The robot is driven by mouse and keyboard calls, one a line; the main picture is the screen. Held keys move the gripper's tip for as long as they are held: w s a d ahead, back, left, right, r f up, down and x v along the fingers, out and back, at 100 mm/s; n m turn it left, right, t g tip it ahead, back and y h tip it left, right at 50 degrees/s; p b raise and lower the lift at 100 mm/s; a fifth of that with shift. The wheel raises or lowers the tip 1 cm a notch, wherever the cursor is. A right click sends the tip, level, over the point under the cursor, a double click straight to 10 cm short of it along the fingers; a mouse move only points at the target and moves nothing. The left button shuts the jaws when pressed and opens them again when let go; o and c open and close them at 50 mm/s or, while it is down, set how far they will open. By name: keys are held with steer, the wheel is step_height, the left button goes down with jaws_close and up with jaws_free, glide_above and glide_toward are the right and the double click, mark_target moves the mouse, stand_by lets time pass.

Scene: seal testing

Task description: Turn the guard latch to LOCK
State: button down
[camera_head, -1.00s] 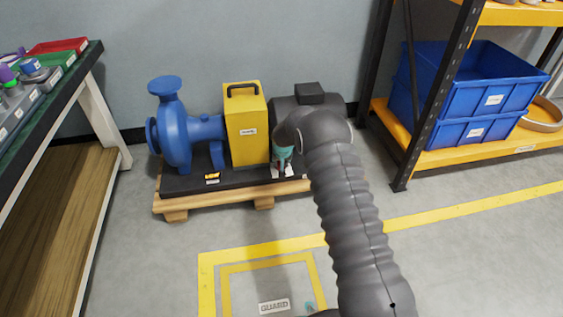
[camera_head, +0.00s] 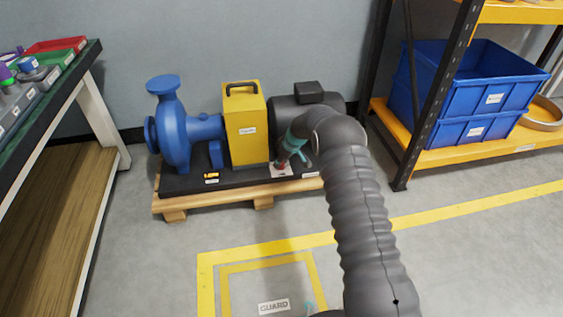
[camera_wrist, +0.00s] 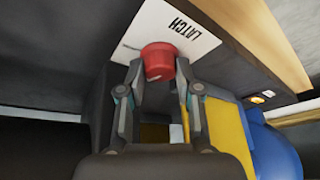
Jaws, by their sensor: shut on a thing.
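The guard latch is a red knob (camera_wrist: 158,62) beside a white plate marked LATCH (camera_wrist: 185,28), near the top of the wrist view. My gripper (camera_wrist: 157,75) is shut on the red knob, one finger on each side of it. In the head view my gripper (camera_head: 291,152) reaches down to the latch plate (camera_head: 281,170) at the front of the dark pump base. The knob's pointer and any LOCK marking cannot be made out.
A yellow guard box (camera_head: 245,125) stands between the blue pump (camera_head: 178,130) and the dark motor (camera_head: 284,112), all on a wooden pallet (camera_head: 176,204). A shelf with blue bins (camera_head: 470,131) is right, a workbench (camera_head: 95,65) left. The floor in front is clear.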

steer(key=n+g, duration=0.1)
steer(key=n, duration=0.2)
steer(key=shift+w+d, duration=0.1)
steer(key=shift+n+g+y, duration=0.3)
steer(key=shift+n, duration=0.2)
steer(key=c, duration=1.1)
jaws_free()
steer(key=shift+r, duration=0.1)
steer(key=shift+v, duration=3.9)
steer(key=shift+d, duration=0.1)
